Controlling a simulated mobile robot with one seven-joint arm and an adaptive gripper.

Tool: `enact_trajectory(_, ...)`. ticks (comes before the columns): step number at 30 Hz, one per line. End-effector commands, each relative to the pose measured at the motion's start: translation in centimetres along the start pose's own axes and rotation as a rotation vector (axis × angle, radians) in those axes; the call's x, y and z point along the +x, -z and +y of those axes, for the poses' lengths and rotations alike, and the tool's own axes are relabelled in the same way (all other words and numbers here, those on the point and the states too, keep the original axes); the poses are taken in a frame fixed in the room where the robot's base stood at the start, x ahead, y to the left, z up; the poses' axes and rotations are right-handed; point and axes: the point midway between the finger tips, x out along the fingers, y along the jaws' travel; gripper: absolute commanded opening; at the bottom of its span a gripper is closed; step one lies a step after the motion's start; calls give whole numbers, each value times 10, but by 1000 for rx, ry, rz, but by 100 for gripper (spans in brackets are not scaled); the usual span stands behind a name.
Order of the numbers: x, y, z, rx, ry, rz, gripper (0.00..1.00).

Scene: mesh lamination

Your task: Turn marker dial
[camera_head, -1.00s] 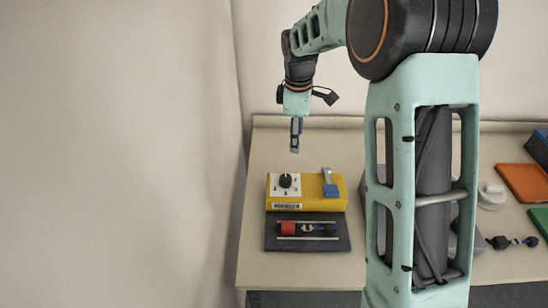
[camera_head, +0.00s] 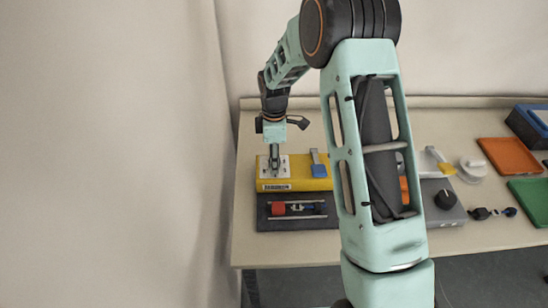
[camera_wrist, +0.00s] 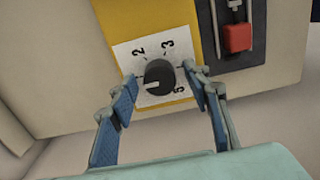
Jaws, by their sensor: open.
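The marker dial, a round black knob (camera_wrist: 159,76) with a white pointer line, sits on a white numbered plate (camera_wrist: 131,57) on the yellow box (camera_head: 300,184). In the wrist view the pointer is toward the left of the picture. My gripper (camera_wrist: 158,82) is open, with one blue-padded finger on each side of the knob. The fingertips are close to the knob; I cannot tell whether they touch it. In the head view my gripper (camera_head: 274,165) points down at the plate and hides the knob.
A blue lever (camera_head: 318,167) stands on the yellow box, right of the plate. A dark tray (camera_head: 290,225) with a red block (camera_head: 278,209) lies in front. A grey box with a black knob (camera_head: 445,199), an orange tray (camera_head: 510,156) and a green tray (camera_head: 532,198) are farther right.

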Motion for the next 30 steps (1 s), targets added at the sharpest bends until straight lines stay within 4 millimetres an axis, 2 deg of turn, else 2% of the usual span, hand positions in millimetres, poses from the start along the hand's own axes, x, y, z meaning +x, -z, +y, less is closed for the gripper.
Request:
enact_trajectory(8, 2, 0, 0, 0, -1, 0, 44)
enact_trajectory(20, 2, 0, 0, 0, -1, 0, 2)
enact_trajectory(30, 3, 0, 1, 54, -2, 0, 2)
